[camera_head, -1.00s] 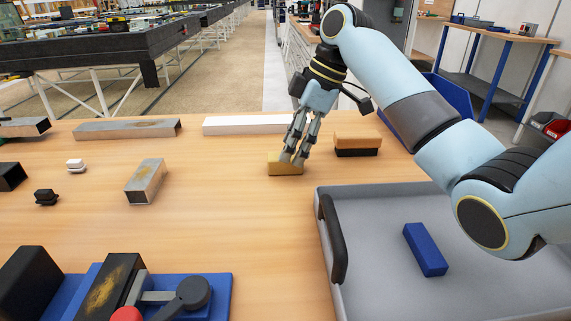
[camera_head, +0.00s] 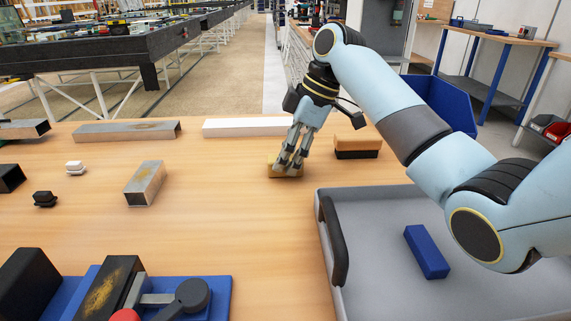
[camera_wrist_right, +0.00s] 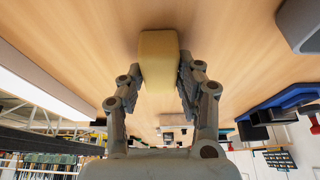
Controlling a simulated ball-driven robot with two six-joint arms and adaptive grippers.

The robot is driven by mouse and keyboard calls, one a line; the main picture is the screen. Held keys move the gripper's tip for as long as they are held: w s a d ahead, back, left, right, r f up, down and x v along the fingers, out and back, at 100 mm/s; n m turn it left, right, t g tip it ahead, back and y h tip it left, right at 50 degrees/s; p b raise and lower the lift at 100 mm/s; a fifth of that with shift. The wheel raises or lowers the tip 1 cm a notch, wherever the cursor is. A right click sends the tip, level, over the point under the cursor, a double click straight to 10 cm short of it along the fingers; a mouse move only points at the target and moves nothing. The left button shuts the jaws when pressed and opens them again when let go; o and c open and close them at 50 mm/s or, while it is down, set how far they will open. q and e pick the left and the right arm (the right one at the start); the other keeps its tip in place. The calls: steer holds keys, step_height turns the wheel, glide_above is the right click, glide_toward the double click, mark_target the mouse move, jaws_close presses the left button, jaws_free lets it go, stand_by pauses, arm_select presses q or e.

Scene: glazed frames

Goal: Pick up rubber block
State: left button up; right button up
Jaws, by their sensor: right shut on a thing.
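The rubber block, a plain yellow-tan block, (camera_head: 271,168) is on the wooden table in the head view, mostly covered by my fingers. In the right wrist view the block (camera_wrist_right: 159,62) lies between both fingers, which press on its two sides. My right gripper (camera_head: 287,168) is shut on it, reaching down from above. I cannot see a clear gap between block and table. My left gripper is not in view.
A two-layer orange and black block (camera_head: 358,148) stands close to the right of the gripper. A white bar (camera_head: 245,128) lies behind it. A grey tray (camera_head: 375,287) with a blue block (camera_head: 426,252) is at the front right. A metal tube (camera_head: 145,183) lies left; table between is clear.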

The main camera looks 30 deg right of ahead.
steer(key=shift+r, duration=0.1)
step_height(320, 180, up, 4)
steer(key=shift+r+p, duration=0.1)
steer(key=shift+p, duration=0.2)
steer(key=s+d+r+p, duration=0.1)
steer(key=s+d+r, duration=0.1)
steer(key=s, duration=0.3)
steer(key=s+d+r, duration=0.1)
steer(key=s+r, duration=0.3)
steer(key=s, duration=0.2)
steer(key=shift+d+r+p, duration=0.35)
steer(key=shift+d, duration=0.05)
